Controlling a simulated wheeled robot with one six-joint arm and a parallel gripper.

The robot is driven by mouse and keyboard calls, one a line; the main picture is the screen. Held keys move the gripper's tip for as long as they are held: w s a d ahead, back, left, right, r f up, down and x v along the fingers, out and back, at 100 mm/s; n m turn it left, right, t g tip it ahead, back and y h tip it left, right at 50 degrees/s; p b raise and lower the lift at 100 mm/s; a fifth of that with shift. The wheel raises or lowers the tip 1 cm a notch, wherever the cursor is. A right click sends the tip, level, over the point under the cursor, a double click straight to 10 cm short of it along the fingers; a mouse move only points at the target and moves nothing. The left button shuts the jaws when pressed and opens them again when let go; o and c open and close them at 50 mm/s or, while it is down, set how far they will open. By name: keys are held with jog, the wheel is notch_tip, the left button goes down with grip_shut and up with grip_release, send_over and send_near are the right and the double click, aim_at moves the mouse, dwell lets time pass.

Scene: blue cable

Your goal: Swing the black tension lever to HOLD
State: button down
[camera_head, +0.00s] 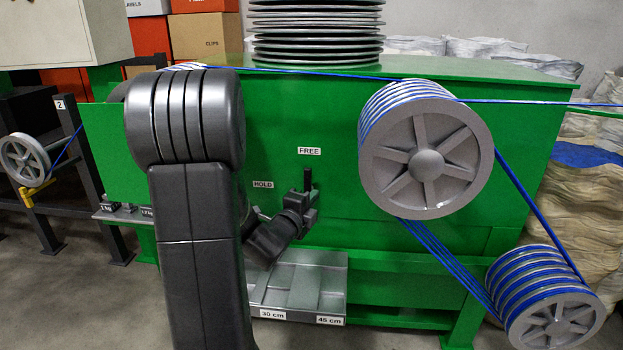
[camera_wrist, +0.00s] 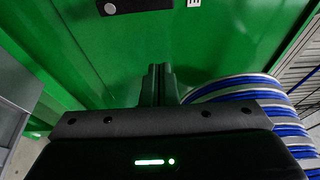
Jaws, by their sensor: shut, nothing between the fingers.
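The black tension lever (camera_head: 308,180) stands upright on the green machine panel (camera_head: 300,120), its tip just below the FREE label (camera_head: 309,151). The HOLD label (camera_head: 263,184) is to its left and lower. In the wrist view the lever (camera_wrist: 140,5) shows as a dark bar with a round pivot at the top edge, partly cut off. My gripper (camera_wrist: 158,72) is shut and empty, its fingers pointing at the green panel just beside the lever, with a small gap in that view. In the head view my gripper (camera_head: 299,212) is at the lever's lower end, and its fingertips are hard to separate from it.
A large grey pulley (camera_head: 427,165) wound with blue cable is right of the lever, with a second pulley (camera_head: 550,300) lower right. Blue cable runs between them. A grey metal tray (camera_head: 305,280) lies below. Bare green panel lies around the labels.

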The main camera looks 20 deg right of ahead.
aim_at(308, 182)
jog(key=x, duration=1)
jog(key=w+a, duration=0.2)
jog(key=a, duration=0.1)
jog(key=shift+a, duration=0.25)
